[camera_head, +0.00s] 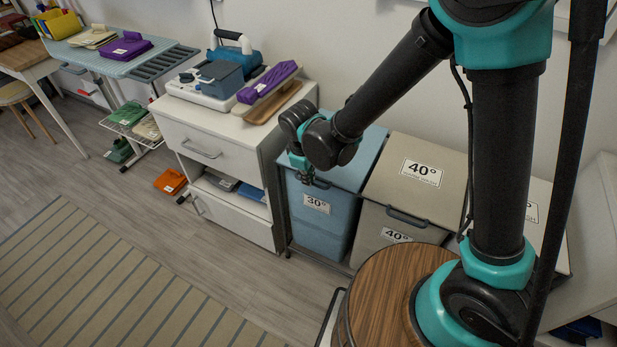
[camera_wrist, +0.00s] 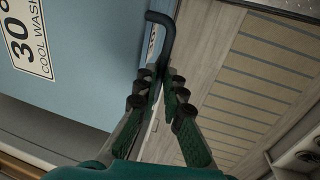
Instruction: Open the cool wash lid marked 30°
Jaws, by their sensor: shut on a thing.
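The blue 30° lid (camera_head: 358,158) lies closed on the blue hamper (camera_head: 325,232), which has a 30° label (camera_head: 316,203) on its front. In the wrist view the blue lid (camera_wrist: 92,80) fills the left side, with its "30° COOL WASH" label (camera_wrist: 28,38) at the upper left. A dark bent handle (camera_wrist: 166,32) stands off the lid's edge. My gripper (camera_wrist: 160,80) is shut on this handle, with a finger on each side. In the head view my gripper (camera_head: 303,176) is at the lid's front edge, and my arm hides part of the lid.
A grey-beige 40° hamper (camera_head: 385,222) with its lid closed stands right beside the blue one. A white drawer cabinet (camera_head: 215,150) stands close on the left. A round wooden stool-like top (camera_head: 385,295) is in front. Floor is free at front left.

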